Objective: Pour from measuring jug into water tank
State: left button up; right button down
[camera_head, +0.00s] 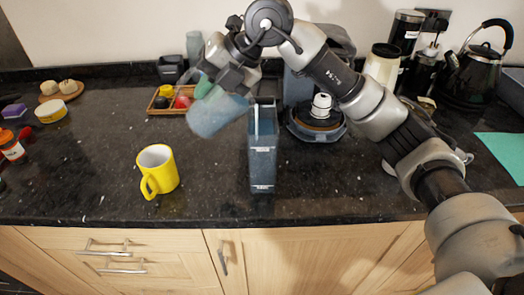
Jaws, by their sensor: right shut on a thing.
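The measuring jug (217,115) is a translucent blue-grey vessel, tilted above the counter just left of the water tank. My right gripper (212,82) is shut on it from above, near a greenish part at its upper left. The water tank (262,165) is a tall, narrow, translucent blue-grey container standing upright on the counter near the front edge. The jug's right end is close to the tank's top left; I cannot tell whether they touch. No stream of liquid is clear to see. My left gripper is not in view.
A yellow mug (158,170) stands left of the tank. A coffee machine base (316,130) is behind right, under my right arm. A wooden tray (162,104) with coloured items lies behind the jug. A black kettle (478,75) is at far right.

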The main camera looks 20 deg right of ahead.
dwell(0.4)
jog(key=shift+d+b, duration=0.1)
jog(key=shift+b, duration=0.3)
jog(key=shift+r+y, duration=0.2)
jog(key=shift+y, duration=0.2)
jog(key=shift+s+d+r+y+b, duration=0.15)
jog(key=shift+y+b, duration=0.15)
jog(key=shift+b, duration=0.35)
jog(key=shift+t, duration=0.3)
jog(key=shift+r, duration=0.15)
